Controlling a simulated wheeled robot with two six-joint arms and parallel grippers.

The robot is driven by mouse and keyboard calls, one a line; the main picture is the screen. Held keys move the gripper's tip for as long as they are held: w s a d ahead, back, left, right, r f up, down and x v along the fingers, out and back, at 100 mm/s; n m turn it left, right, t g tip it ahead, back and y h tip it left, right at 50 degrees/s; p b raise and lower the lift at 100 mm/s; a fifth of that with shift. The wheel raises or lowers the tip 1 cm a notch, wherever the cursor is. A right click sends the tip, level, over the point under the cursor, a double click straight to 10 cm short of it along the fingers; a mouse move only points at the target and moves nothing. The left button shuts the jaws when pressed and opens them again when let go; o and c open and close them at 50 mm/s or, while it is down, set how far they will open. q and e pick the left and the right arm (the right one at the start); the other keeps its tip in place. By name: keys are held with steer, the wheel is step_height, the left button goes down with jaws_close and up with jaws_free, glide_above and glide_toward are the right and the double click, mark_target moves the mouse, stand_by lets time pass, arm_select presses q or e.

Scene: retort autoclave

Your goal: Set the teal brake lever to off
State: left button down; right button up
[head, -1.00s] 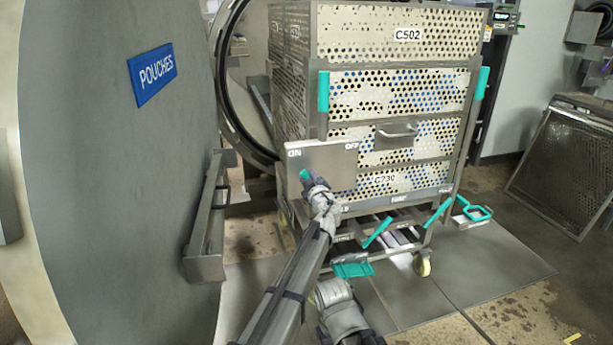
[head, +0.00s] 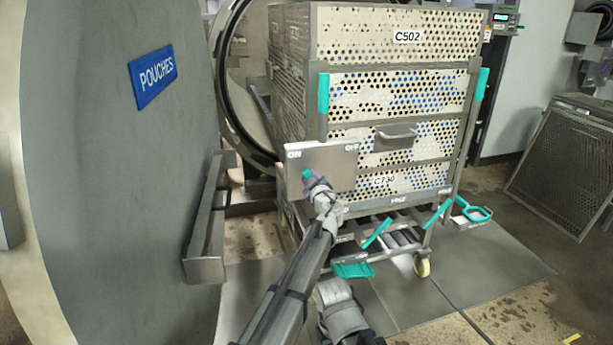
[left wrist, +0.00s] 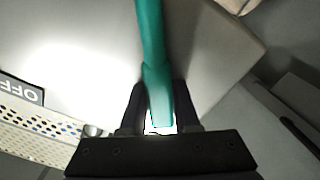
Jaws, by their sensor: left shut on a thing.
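The teal brake lever (head: 307,175) is on a grey plate (head: 335,163) marked ON at its left and OFF at its right, on the front of the cart. The lever's tip shows beyond my left gripper (head: 313,184), near the ON side. In the left wrist view the lever (left wrist: 151,50) runs down between the two fingers of my left gripper (left wrist: 158,115), which is shut on it. The OFF label (left wrist: 22,91) shows at the left there. My right gripper is not clearly visible.
The cart (head: 322,55) carries perforated crates (head: 398,50) and has other teal handles (head: 323,93). A teal pedal (head: 352,270) sits low at its front.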

arm_select(q)
steer(key=shift+d, duration=0.1)
steer(key=c, duration=0.6)
jaws_free()
steer(key=shift+c, duration=0.2)
